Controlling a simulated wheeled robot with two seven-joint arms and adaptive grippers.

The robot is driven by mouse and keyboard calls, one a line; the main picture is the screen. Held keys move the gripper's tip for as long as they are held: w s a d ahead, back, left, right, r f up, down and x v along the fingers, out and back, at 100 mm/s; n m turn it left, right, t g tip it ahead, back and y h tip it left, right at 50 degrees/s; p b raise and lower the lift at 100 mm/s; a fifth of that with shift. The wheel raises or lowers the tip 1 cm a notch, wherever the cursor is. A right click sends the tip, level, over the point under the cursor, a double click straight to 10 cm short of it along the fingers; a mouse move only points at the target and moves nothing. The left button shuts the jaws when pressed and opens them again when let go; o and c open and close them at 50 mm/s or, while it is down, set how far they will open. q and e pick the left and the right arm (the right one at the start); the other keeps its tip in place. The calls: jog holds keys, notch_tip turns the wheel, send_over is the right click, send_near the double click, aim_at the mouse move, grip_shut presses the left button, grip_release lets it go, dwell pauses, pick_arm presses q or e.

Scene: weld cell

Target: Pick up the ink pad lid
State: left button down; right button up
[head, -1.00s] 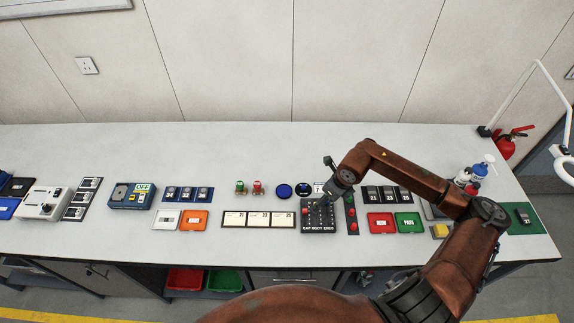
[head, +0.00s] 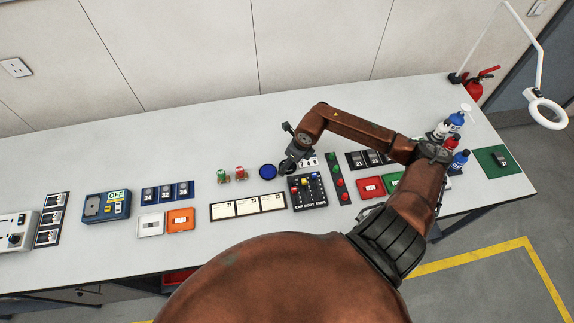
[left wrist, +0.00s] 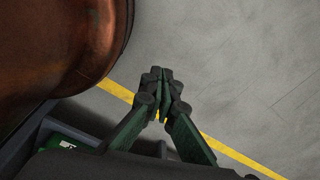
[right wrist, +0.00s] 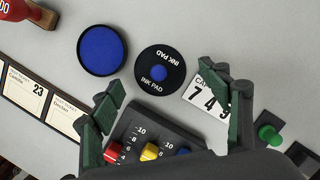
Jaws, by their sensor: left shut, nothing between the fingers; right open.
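The ink pad lid (right wrist: 160,73) is a black disc with white "INK PAD" lettering and a small blue knob in its middle. It lies flat on the bench, right beside the round ink pad (right wrist: 102,50), a blue pad in a dark rim. In the head view the ink pad (head: 267,171) shows, and my right gripper largely hides the lid. My right gripper (right wrist: 163,88) is open above the bench, its fingers spread either side of the lid's near side, with nothing between them. My left gripper (left wrist: 163,75) is shut and empty, over the floor.
A box with coloured sliders (right wrist: 150,140) sits close below the lid. A number card (right wrist: 208,97) lies just right of the lid. The bench behind is clear.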

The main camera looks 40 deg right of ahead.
jog(key=shift+w+a+f, duration=0.1)
jog(key=shift+w+f, duration=0.15)
jog(key=shift+f, duration=0.4)
jog(key=shift+c, duration=0.5)
jog(key=shift+s, duration=0.1)
grip_shut()
